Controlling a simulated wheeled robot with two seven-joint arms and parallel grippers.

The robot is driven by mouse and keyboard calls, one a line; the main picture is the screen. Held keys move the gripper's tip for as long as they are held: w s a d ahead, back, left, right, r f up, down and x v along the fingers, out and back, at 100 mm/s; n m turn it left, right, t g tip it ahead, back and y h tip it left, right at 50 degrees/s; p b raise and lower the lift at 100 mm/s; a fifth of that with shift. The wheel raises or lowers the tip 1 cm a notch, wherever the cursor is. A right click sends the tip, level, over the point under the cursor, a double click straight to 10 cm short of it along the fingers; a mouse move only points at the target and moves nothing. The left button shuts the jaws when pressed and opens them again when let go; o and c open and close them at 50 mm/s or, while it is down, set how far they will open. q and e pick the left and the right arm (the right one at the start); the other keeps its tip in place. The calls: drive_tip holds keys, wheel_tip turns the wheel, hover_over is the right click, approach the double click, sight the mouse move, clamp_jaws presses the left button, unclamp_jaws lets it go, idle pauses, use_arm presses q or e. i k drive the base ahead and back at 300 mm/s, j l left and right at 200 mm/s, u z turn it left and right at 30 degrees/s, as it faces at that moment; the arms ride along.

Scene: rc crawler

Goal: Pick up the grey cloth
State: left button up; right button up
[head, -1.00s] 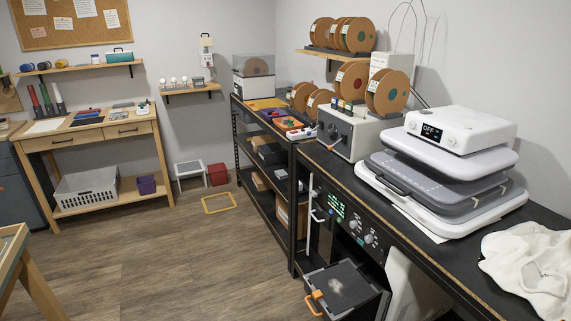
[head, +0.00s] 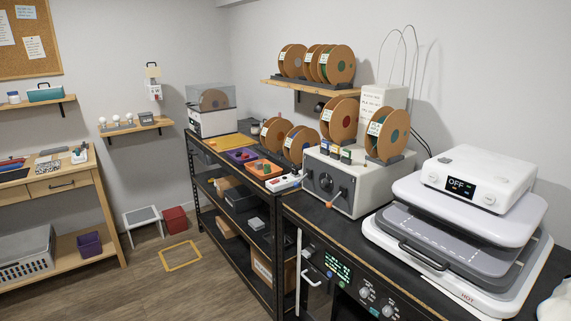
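I cannot pick out a grey cloth for sure in the head view. A pale, off-white cloth (head: 558,302) shows only as a small piece at the lower right corner, on the black bench beside the heat press; the rest of it is cut off by the frame. Neither of my grippers is in view.
The white and grey heat press (head: 465,225), its display reading OFF, fills the bench's right part. A grey control box (head: 350,180) and filament spools stand behind it. A black shelf rack (head: 230,215) adjoins the bench.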

sight(256, 224)
drive_tip(key=i+j+z, duration=0.35)
drive_tip(key=i+j, duration=0.15)
drive_tip(key=j, duration=0.15)
drive_tip(key=i+j+z, duration=0.3)
drive_tip(key=i+j, duration=0.15)
drive_tip(key=j, duration=0.3)
drive_tip(key=i+j+z, duration=0.2)
drive_tip(key=j, duration=0.2)
